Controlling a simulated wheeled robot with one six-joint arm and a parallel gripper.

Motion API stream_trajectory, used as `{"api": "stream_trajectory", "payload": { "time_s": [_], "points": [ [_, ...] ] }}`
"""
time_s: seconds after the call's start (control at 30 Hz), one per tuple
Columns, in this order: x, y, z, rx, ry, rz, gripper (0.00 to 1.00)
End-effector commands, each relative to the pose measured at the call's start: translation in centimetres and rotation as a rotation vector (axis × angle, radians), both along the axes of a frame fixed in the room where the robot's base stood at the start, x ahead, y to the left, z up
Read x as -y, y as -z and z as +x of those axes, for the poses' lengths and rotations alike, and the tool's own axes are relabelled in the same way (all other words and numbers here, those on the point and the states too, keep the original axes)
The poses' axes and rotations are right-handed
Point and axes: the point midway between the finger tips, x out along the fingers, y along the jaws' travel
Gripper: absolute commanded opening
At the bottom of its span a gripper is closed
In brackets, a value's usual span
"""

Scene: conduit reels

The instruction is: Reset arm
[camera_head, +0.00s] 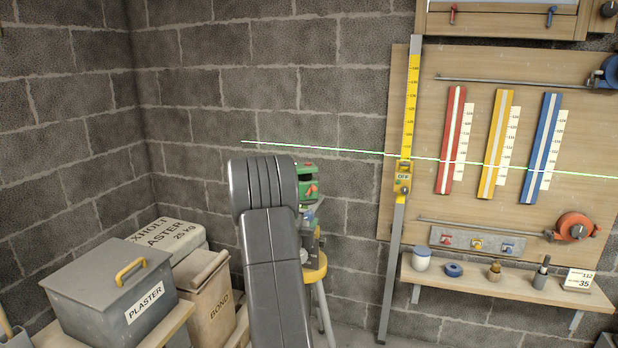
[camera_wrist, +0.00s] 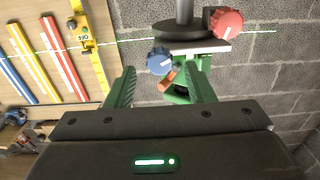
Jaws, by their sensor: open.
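My gripper (camera_wrist: 161,72) is open in the wrist view. Its two green fingers stand well apart with nothing held between them. Beyond the fingertips is a tripod mount with a blue knob (camera_wrist: 160,61) and a red knob (camera_wrist: 227,22). I cannot tell whether a finger touches it. In the head view my dark arm stands in the middle and hides my gripper. Just right of the arm, a green and red laser level (camera_head: 308,184) shows on a tripod with a yellow collar (camera_head: 314,268). The arm partly covers both.
A wooden wall board (camera_head: 472,130) at right carries red, yellow and blue strips. A tall yellow staff (camera_head: 410,115) leans at its left edge. A shelf (camera_head: 450,283) holds small items below. A grey plaster bin (camera_head: 105,290) and a bond bin (camera_head: 210,300) stand at left. A green laser line crosses the wall.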

Motion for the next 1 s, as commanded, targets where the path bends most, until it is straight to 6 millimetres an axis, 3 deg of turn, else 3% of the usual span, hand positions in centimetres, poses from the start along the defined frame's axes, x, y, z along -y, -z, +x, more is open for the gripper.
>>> {"api": "stream_trajectory", "payload": {
  "time_s": [0.23, 0.53, 1.0],
  "points": [
    [1.2, 0.0, 3.6, 0.002, 0.000, 0.004, 0.48],
    [1.1, 0.0, 3.4, 0.031, -0.001, 0.095, 0.48],
    [1.1, -0.2, 3.4, 0.012, -0.001, 0.040, 0.48]
  ]
}}
